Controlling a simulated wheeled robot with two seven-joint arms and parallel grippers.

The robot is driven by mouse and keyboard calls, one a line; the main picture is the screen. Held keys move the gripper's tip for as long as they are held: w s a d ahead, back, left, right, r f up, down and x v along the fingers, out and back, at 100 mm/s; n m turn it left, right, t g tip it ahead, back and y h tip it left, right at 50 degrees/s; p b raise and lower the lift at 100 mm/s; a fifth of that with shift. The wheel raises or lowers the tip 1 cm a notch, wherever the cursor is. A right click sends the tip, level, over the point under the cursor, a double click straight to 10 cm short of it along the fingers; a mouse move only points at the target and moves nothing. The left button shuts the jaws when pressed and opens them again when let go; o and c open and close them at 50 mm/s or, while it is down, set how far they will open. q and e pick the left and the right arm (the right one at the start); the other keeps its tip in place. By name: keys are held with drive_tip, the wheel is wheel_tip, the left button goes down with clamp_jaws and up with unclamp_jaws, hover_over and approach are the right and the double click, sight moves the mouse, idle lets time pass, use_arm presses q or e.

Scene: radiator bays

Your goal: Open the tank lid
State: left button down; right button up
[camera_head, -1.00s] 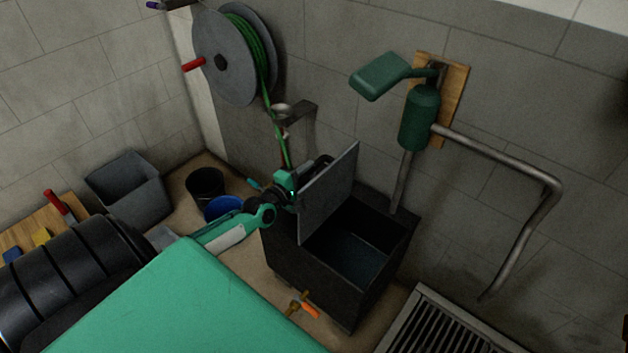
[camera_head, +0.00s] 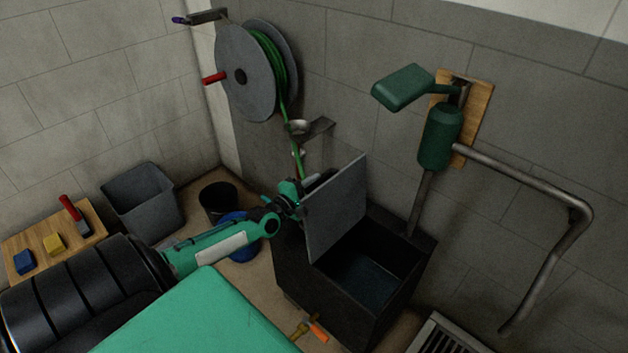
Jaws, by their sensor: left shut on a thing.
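The dark tank (camera_head: 322,307) stands against the back wall, with dark liquid or a dark floor showing inside. Its grey lid (camera_head: 337,208) is raised, standing nearly upright on the tank's left side, so the opening is uncovered. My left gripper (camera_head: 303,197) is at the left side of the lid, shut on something. The fingers are partly hidden behind the lid, and the grip looks to be on the lid. My right gripper is not in view.
A hose reel (camera_head: 247,77) with green hose hangs above the tank. A green pump (camera_head: 439,137) with a bent pipe (camera_head: 530,184) is on the wall at right. A black bucket (camera_head: 217,201), a blue bucket (camera_head: 243,249) and a grey bin (camera_head: 144,202) stand left. An orange-handled tap (camera_head: 318,331) sticks out in front.

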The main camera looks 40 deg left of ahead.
use_arm(q)
drive_tip(key=shift+r, duration=0.1)
drive_tip(key=c, duration=1.3)
unclamp_jaws()
drive_tip(key=shift+o, duration=0.2)
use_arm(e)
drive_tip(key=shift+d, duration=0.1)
use_arm(q)
drive_tip(key=shift+s, duration=0.55)
drive_tip(key=s, duration=1.2)
drive_tip(key=shift+s+a, duration=0.25)
drive_tip(key=shift+s, duration=0.1)
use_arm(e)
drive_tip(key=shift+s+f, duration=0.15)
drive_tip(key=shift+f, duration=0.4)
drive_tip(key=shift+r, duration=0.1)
